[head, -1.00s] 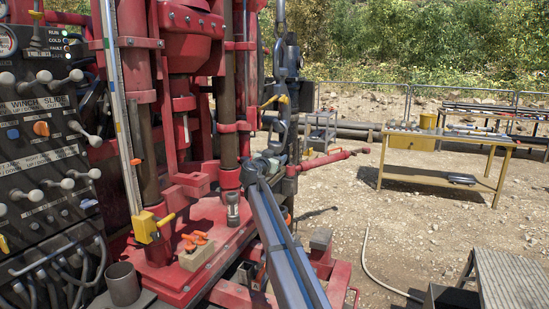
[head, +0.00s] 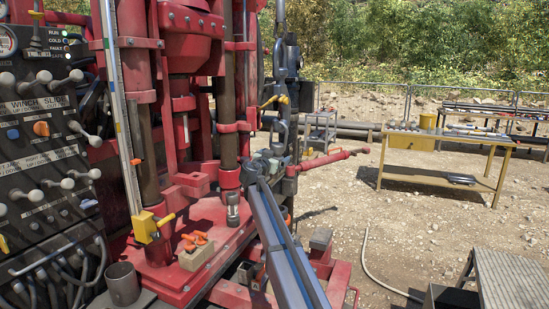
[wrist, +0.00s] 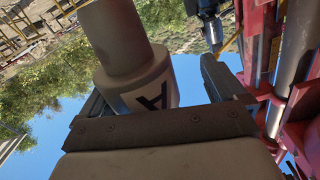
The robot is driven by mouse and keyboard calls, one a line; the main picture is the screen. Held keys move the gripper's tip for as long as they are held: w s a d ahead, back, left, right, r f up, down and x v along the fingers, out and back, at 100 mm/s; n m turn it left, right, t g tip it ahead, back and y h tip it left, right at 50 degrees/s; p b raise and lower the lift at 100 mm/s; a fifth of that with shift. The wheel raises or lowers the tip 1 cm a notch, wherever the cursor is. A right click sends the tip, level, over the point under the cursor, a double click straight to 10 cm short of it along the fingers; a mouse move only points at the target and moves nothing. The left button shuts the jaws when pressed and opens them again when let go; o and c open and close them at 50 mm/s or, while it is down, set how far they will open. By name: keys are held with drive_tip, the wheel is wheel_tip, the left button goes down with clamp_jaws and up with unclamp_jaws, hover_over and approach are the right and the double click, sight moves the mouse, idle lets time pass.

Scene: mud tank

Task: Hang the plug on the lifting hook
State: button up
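A pale grey cylinder marked with a black letter A, which looks like the plug (wrist: 122,45), fills the middle of the wrist view, its wider end close to my gripper. My gripper (wrist: 155,85) has one finger on each side of it. A strip of sky shows between the plug and the right finger, so I cannot tell whether it is gripped. In the head view my gripper (head: 262,163) is at the end of my blue-grey arm, beside the red rig. A dark grey hook-like fitting, probably the lifting hook (head: 283,104), hangs just above and right of it.
The red rig mast (head: 229,90) stands close to the left of my gripper. A small cylinder (head: 232,208) and a block with orange parts (head: 196,250) stand on the red deck. A red bar (head: 335,157) juts out right. A yellow table (head: 440,150) stands farther off.

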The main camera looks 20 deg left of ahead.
drive_tip(key=shift+s, duration=0.1)
drive_tip(key=s, duration=1.3)
drive_tip(key=shift+s, duration=0.3)
drive_tip(key=shift+r, duration=0.1)
